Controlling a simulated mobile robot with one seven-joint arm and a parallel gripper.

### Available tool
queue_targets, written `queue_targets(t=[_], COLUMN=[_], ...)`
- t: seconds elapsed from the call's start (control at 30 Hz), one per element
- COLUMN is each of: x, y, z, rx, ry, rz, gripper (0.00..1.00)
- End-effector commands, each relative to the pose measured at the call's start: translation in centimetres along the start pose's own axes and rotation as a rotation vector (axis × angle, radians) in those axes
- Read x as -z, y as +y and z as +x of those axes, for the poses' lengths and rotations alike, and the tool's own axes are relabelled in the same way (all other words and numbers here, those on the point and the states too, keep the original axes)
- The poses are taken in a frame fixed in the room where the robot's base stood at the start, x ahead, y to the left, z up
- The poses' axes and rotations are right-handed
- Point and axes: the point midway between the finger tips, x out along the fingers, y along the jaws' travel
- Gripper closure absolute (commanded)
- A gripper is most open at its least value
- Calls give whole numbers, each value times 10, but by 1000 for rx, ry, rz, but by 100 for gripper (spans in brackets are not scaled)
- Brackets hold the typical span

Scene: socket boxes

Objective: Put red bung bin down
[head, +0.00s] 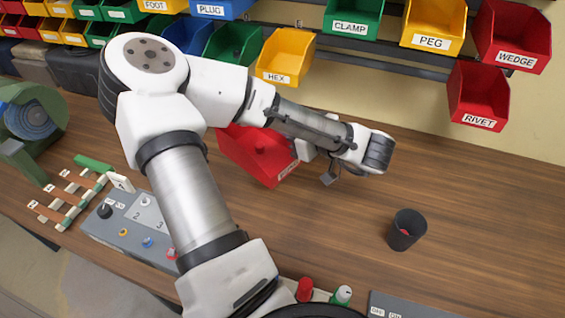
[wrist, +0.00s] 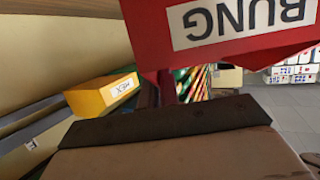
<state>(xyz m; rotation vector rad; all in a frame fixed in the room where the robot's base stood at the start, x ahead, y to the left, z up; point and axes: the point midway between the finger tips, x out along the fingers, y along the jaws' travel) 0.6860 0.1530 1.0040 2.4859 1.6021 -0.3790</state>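The red bung bin (head: 250,158) is at the middle of the bench in the head view, partly hidden behind my arm. A dark item shows inside it. In the wrist view the bin (wrist: 205,50) fills the top, its BUNG label upside down and close to the camera. My gripper (head: 302,149) is at the bin's right, label-side edge and appears shut on its wall; the fingertips are mostly hidden. A dark finger pad (wrist: 165,118) spans the lower wrist view. The bin is at or just above the bench; I cannot tell whether its base touches.
The wooden bench (head: 480,200) is clear right of the bin, except for a black cup (head: 406,229). Racked bins hang behind, including the yellow HEX bin (head: 286,57) and red RIVET bin (head: 478,97). A grey control box (head: 130,228) stands at the left front.

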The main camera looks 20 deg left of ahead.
Motion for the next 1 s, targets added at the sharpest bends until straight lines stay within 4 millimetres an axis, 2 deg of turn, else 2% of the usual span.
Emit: queue_targets(t=[0.1,0.3,0.53,0.77,1.0], x=[-30,-66,-82,-111,-112], y=[0,1,0,1,1], z=[8,20,25,34,35], rx=[-1,0,0,0,-1], ry=[-3,-2,0,-1,1], rz=[6,2,0,0,-1], gripper=[100,100,100,100,100])
